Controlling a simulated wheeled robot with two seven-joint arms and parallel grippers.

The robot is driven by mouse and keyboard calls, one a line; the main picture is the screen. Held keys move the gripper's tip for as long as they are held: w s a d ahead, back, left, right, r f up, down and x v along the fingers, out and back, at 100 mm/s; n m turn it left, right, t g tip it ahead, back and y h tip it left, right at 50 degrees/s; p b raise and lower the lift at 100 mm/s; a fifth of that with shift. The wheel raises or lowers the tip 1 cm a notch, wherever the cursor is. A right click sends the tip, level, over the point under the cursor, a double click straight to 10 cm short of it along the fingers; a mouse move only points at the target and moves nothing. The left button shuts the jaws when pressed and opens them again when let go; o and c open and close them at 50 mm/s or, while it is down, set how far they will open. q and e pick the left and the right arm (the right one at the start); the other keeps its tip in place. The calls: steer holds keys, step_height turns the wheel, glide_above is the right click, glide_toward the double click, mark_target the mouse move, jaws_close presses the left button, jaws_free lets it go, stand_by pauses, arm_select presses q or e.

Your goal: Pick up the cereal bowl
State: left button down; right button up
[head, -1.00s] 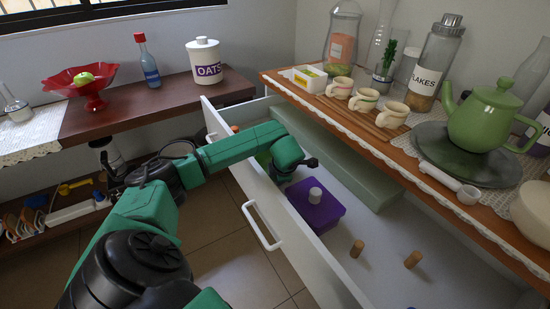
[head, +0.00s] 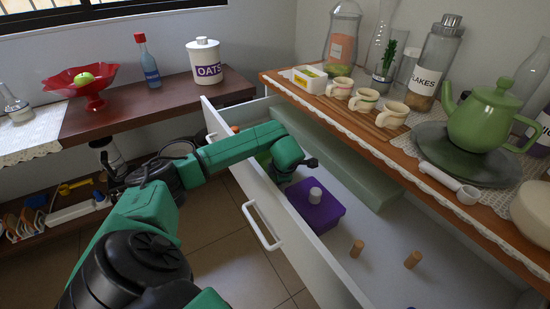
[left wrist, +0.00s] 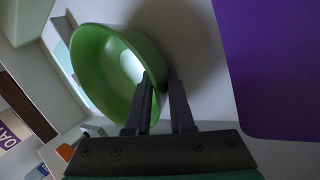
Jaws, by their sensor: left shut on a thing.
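The cereal bowl is a green bowl (left wrist: 97,75) in the left wrist view, inside the open drawer. In the head view only a bit of green (head: 263,158) shows behind my left arm. My left gripper (left wrist: 160,80) is shut on the bowl's rim, with one finger inside the bowl and one outside. In the head view the left gripper (head: 290,172) reaches down into the drawer, and its fingertips are hidden. My right gripper is not in view.
A counter (head: 395,152) with cups and a green teapot (head: 488,117) overhangs on the right. An oats jar (head: 204,62) stands on the left counter.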

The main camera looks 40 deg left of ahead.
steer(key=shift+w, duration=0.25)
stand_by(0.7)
arm_select(q)
steer(key=shift+r, duration=0.55)
step_height(320, 180, up, 19)
steer(key=p, duration=0.2)
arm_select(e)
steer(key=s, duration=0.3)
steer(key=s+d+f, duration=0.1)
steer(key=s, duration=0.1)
